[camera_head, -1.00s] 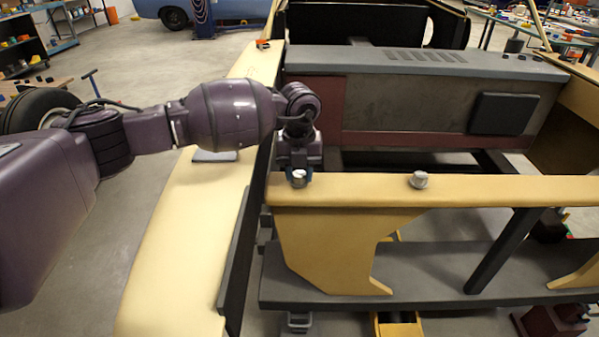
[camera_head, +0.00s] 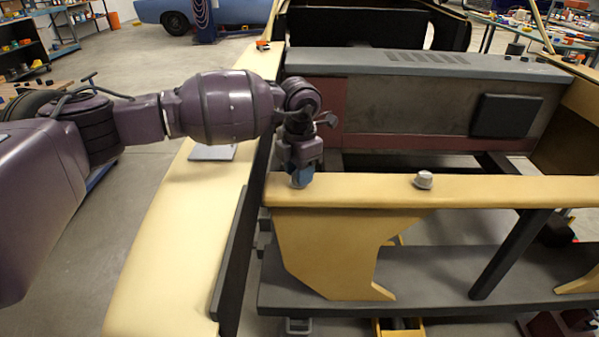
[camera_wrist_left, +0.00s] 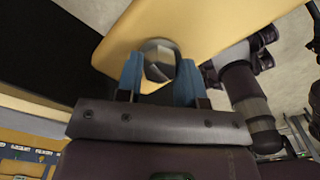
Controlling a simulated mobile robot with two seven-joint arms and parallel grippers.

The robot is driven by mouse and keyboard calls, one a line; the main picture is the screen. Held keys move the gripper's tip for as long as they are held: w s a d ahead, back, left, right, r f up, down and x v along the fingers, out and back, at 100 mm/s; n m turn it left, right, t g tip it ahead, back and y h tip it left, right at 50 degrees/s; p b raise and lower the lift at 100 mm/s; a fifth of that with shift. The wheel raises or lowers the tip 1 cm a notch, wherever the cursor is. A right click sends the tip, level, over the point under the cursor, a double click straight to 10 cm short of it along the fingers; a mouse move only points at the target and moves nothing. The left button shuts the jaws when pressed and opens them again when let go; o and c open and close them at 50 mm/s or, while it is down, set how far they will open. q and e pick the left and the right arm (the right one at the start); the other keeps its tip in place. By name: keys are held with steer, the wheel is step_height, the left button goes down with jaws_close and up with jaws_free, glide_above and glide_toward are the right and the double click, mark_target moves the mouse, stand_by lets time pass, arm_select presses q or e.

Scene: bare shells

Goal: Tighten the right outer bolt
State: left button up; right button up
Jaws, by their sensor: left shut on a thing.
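A yellow beam (camera_head: 350,187) crosses the car shell and carries two silver bolts. My left gripper (camera_head: 301,178) is upright over the beam's left end, its blue fingertips down at the bolt there. The head view hides most of that bolt. The left wrist view shows this silver bolt (camera_wrist_left: 159,62) between the two blue fingers of my left gripper (camera_wrist_left: 160,75), which is shut on it. The other bolt (camera_head: 423,180) stands free on the beam, further right.
A long yellow side rail (camera_head: 165,250) runs along the left, under my left arm. A grey panel (camera_head: 420,62) with a dark box (camera_head: 506,115) stands behind the beam. A grey lower shelf (camera_head: 430,270) lies below it. The beam's top between the two bolts is clear.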

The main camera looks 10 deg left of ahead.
arm_select(q)
steer(key=m, duration=0.2)
steer(key=m+b, duration=0.1)
steer(key=shift+w+r+m, duration=0.15)
steer(key=shift+r+m, duration=0.05)
steer(key=shift+m, duration=0.2)
steer(key=m+b, duration=0.1)
steer(key=m, duration=0.1)
steer(key=shift+m, duration=1.3)
steer(key=shift+m+b, duration=0.55)
steer(key=shift+m, duration=0.25)
steer(key=m+b, duration=0.1)
steer(key=m, duration=0.2)
steer(key=shift+m, duration=0.3)
steer(key=shift+r+m+b, duration=0.1)
steer(key=shift+m+b, duration=0.45)
steer(key=shift+m, duration=0.85)
arm_select(e)
steer(key=f, duration=0.4)
steer(key=shift+w+a, duration=0.25)
steer(key=shift+a, duration=0.05)
steer(key=shift+s+f, duration=0.1)
